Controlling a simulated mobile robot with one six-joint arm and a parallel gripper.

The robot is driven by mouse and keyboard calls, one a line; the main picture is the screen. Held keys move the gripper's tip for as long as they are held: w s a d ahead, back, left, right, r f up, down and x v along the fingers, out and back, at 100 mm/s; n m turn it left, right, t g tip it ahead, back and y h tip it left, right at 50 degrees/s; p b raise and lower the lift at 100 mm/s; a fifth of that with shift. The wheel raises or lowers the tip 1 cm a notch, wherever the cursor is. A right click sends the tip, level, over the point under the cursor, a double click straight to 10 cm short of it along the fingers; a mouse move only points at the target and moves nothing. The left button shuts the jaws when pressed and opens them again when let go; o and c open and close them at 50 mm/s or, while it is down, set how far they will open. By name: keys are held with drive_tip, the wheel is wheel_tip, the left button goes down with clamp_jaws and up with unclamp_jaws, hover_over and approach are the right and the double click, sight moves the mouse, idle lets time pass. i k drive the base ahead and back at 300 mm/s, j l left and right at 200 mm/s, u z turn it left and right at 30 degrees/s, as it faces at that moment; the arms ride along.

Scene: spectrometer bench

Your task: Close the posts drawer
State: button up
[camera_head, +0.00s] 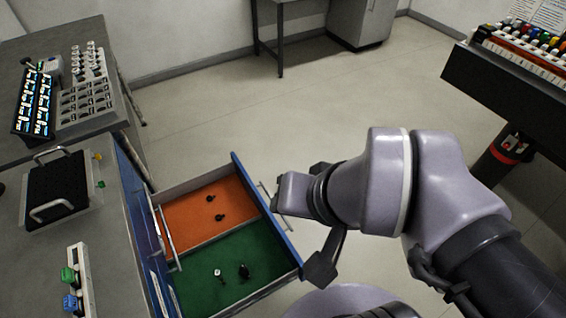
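A drawer with a blue front (289,236) stands pulled out from the bench at the left. Its tray has an orange compartment (186,215) at the back and a green compartment (207,268) nearer to me. Two small dark posts (215,208) lie in the orange part; a light one (218,276) and a dark one (244,270) are in the green part. I cannot read a label on its front. My gripper (284,202) is at the outer side of the drawer front, close to its handle (262,190). I cannot tell whether it touches, and its finger opening is hidden.
A metal handle (160,232) shows on the bench front by the drawer. A dark table (490,82) stands at the right. The floor behind the drawer is clear.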

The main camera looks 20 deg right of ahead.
sight(249, 235)
drive_tip(key=l+u, duration=0.45)
drive_tip(key=l, duration=0.15)
drive_tip(key=l+u, duration=0.4)
drive_tip(key=l, duration=0.25)
drive_tip(key=l+u, duration=0.45)
drive_tip(key=l, duration=0.2)
drive_tip(key=l+u, duration=0.2)
drive_tip(key=i+l+u, duration=0.1)
drive_tip(key=l, duration=0.2)
drive_tip(key=i+l, duration=0.1)
drive_tip(key=l, duration=0.2)
drive_tip(key=u, duration=0.05)
